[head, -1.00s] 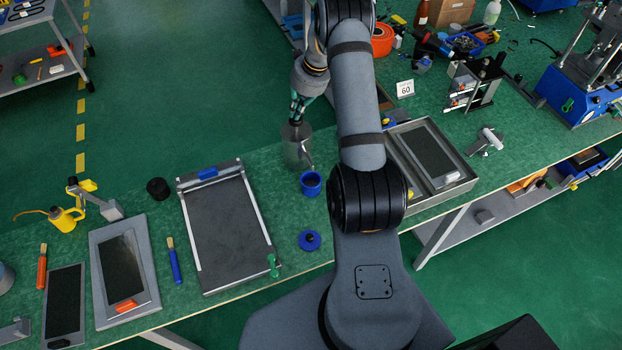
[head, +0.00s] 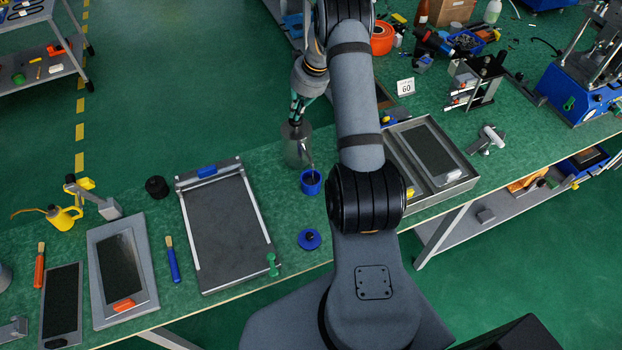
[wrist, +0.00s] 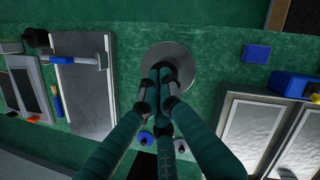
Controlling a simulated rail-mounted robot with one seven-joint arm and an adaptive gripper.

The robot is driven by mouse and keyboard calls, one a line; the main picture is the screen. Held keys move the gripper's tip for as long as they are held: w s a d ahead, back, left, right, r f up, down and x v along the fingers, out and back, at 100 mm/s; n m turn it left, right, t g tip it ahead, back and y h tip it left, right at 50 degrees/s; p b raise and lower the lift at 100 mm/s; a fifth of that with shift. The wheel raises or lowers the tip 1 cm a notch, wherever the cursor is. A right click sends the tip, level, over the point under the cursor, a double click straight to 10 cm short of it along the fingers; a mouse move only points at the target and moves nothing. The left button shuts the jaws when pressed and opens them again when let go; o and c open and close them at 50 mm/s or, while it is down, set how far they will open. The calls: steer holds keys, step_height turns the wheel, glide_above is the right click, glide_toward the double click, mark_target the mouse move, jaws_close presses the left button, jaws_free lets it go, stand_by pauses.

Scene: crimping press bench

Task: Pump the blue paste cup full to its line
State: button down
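A grey metal pump dispenser (head: 297,152) stands on the green bench, its thin spout reaching over the open blue paste cup (head: 311,186). The cup's inside looks dark; its fill level and line cannot be made out. My gripper (head: 296,122) is directly above the dispenser, fingers pointing down. In the wrist view my gripper (wrist: 160,78) has its fingertips drawn together over the dispenser's round grey top (wrist: 184,58). The tips hide the pump head, and no held object shows. A blue round lid with a dark centre (head: 309,240) lies nearer the bench's front edge.
A grey plate with side rails (head: 228,235) lies left of the cup, with a black round pot (head: 157,187) beyond its corner. A grey tray (head: 463,187) is on the right, behind my arm. The bench around the cup and lid is clear.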

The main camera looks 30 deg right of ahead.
steer(key=shift+f, duration=0.3)
steer(key=shift+s+f+b, duration=0.1)
steer(key=shift+f+b, duration=0.1)
steer(key=shift+b, duration=0.1)
steer(key=shift+r+p, duration=1.25)
steer(key=shift+r, duration=0.35)
